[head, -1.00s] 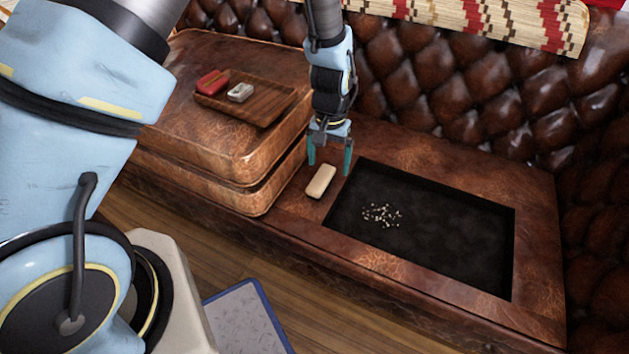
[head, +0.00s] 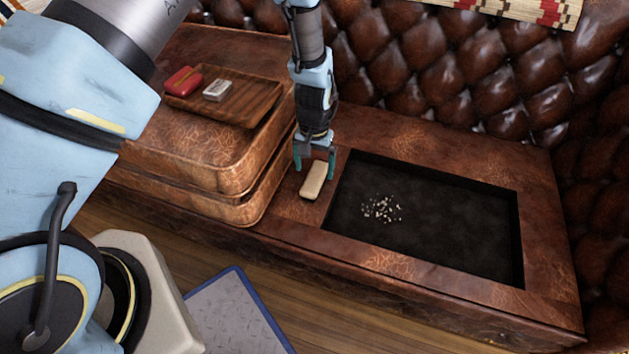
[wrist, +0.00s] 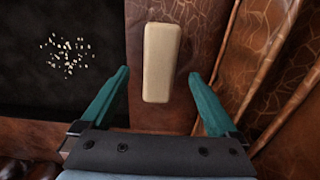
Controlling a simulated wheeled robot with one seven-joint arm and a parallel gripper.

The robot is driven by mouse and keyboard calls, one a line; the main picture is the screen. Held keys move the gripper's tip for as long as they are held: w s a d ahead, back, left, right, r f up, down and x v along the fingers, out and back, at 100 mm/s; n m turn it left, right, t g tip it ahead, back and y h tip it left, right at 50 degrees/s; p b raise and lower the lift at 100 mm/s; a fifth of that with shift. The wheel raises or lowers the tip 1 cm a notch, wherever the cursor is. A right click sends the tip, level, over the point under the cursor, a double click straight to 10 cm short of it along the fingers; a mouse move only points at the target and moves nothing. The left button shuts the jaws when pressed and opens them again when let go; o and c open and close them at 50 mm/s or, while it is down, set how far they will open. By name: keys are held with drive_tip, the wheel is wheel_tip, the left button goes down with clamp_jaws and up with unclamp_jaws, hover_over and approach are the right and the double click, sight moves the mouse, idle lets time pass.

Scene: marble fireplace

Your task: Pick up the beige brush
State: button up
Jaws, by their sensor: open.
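The beige brush (head: 314,180) is a small oblong block lying on the brown leather-look ledge, between the stacked leather case and the dark recess. It also shows in the wrist view (wrist: 161,62), lengthwise and ahead of the jaws. My gripper (head: 315,166) is open, with its teal fingers at the far end of the brush. In the wrist view my gripper (wrist: 162,92) has one finger on each side of the brush's near end, with a gap on both sides. No finger appears to touch the brush.
A dark recess (head: 450,220) with scattered pale bits (head: 381,209) lies to the right. The leather case (head: 190,150) rises at the left, bearing a wooden tray (head: 245,100) with a red item (head: 184,81) and a whitish box (head: 217,90). A tufted backrest (head: 440,70) stands behind.

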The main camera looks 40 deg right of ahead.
sight(315, 176)
drive_tip(key=f, duration=0.5)
drive_tip(key=shift+w+d+b, duration=0.1)
drive_tip(key=shift+d+b, duration=0.1)
drive_tip(key=shift+b, duration=0.2)
drive_tip(key=shift+c, duration=0.3)
clamp_jaws()
wheel_tip(315, 176, up, 10)
drive_tip(key=shift+r+p, duration=0.1)
drive_tip(key=shift+p, duration=0.75)
